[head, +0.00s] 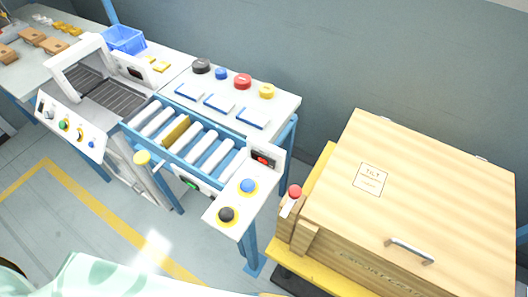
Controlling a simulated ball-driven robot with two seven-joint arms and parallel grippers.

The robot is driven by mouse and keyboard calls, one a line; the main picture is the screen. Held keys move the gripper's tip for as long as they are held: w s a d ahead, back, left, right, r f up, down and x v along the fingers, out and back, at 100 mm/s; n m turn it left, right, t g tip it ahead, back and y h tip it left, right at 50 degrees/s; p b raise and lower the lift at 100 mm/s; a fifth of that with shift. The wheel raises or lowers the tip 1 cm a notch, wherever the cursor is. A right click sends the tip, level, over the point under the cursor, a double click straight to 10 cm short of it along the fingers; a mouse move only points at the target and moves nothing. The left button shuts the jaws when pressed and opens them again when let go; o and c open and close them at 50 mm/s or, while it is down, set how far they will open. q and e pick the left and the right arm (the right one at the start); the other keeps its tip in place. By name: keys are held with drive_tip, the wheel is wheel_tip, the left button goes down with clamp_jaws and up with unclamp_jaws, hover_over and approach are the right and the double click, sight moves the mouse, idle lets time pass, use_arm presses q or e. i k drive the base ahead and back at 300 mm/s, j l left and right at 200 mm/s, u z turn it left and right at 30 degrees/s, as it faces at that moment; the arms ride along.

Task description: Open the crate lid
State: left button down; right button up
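The wooden crate (364,262) stands at the lower right on a yellow base. Its light wooden lid (440,178) lies flat on top and looks shut. A metal handle (409,250) is fixed near the lid's front edge, and a printed label (370,180) is on its left part. Hinges show along the far edge. Neither of my grippers is in view.
Left of the crate, a blue-framed roller bench (190,138) carries colored buttons, and a red-topped post (294,192) stands at the crate's left edge. A blue bin (124,39) is at the back left. Floor is open at front left.

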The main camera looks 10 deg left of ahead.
sight(443, 216)
drive_tip(key=k+j+z, duration=0.1)
drive_tip(key=z, duration=1.05)
drive_tip(key=k+l, duration=0.05)
